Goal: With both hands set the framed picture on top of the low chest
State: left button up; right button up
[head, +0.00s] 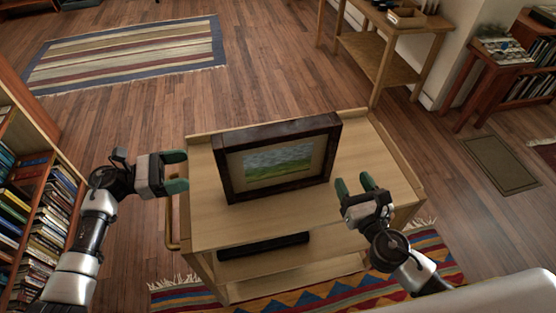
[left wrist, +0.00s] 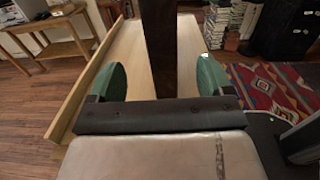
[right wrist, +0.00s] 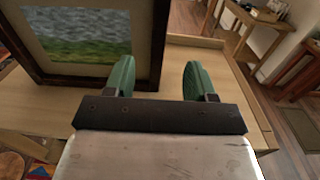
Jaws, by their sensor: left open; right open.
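The framed picture (head: 278,165), a dark wooden frame around a green landscape, stands upright on a light wooden cart (head: 200,222). My left gripper (head: 176,173) is open at the cart's left side, a short gap from the frame. In the left wrist view the frame's dark edge (left wrist: 160,50) lines up between the open fingers. My right gripper (head: 354,183) is open and empty, just right of the frame and nearer to me. I cannot make out a low chest in these views.
A dark flat object (head: 264,245) lies on the cart's lower shelf. A patterned rug (head: 330,294) lies under the cart's front. A bookshelf (head: 40,165) stands at the left, a wooden table (head: 375,50) at the back right.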

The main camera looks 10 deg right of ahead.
aim_at(224, 160)
pick_arm(q)
jog(key=shift+d, duration=0.1)
pick_arm(e)
jog(key=shift+w, duration=0.1)
pick_arm(q)
jog(key=d, duration=0.7)
jog(key=w+d, duration=0.1)
jog(key=d, duration=0.2)
jog(key=shift+w+d, duration=0.1)
jog(key=shift+d, duration=0.2)
pick_arm(e)
jog(key=w, duration=0.7)
jog(key=w+a, duration=0.1)
jog(key=w, duration=0.2)
jog(key=shift+w+a, duration=0.1)
jog(key=shift+w, duration=0.2)
pick_arm(q)
jog(key=shift+c, duration=0.3)
pick_arm(e)
jog(key=shift+c, duration=0.3)
pick_arm(q)
jog(key=c, duration=1)
pick_arm(e)
jog(key=c, duration=0.9)
pick_arm(q)
jog(key=c, duration=0.3)
pick_arm(e)
grip_shut()
